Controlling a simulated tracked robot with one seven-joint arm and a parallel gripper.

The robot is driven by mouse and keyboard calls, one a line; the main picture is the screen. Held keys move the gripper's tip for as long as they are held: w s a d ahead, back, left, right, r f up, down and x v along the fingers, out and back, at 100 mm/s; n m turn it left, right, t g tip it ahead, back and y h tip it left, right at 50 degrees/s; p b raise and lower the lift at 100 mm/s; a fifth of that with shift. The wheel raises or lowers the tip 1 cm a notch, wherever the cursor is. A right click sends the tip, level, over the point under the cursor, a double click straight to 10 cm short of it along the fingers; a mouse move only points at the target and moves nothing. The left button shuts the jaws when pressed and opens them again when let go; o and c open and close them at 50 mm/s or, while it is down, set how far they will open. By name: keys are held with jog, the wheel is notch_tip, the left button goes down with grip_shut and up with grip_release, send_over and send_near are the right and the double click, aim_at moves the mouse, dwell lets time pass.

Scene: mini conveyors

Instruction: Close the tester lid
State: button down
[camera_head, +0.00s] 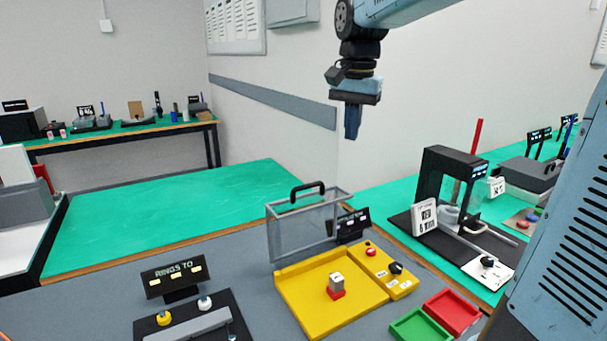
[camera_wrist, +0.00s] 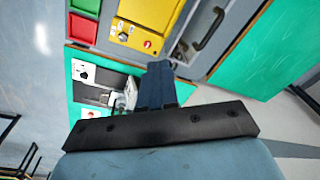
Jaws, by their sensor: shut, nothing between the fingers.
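The tester is a yellow tray-like base (camera_head: 312,304) on the grey table in the head view. Its clear lid (camera_head: 303,230) stands raised at the back edge, with a dark handle (camera_head: 307,190) on top. A small grey block on a red piece (camera_head: 336,285) sits inside the base. A control panel (camera_head: 388,271) with a red button and a black knob is on its right side. My gripper (camera_head: 352,136) is shut and empty, in the air above and behind the lid, pointing down. In the wrist view my gripper (camera_wrist: 157,70) shows shut, with the lid handle (camera_wrist: 211,28) beyond it.
Green and red trays (camera_head: 420,325) lie right of the tester. A ring station (camera_head: 183,318) with a sign stands to its left. A black press-like machine (camera_head: 450,200) stands on the green bench at right. The green bench (camera_head: 170,210) behind the tester is clear.

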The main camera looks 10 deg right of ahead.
jog(key=w+a+f+m+g+h, duration=0.1)
jog(key=w+a+f+m+g, duration=0.15)
jog(key=w+a, duration=0.55)
jog(key=w+a+f+m+g, duration=0.2)
jog(key=w+a+f+m, duration=0.15)
jog(key=w, duration=0.75)
jog(key=s+d+f, duration=0.2)
jog(key=s+f, duration=0.4)
jog(key=f, duration=0.4)
jog(key=shift+s+d+m, duration=0.15)
jog(key=shift+d+m, duration=0.1)
jog(key=shift+m, duration=0.15)
jog(key=shift+s+r, duration=0.1)
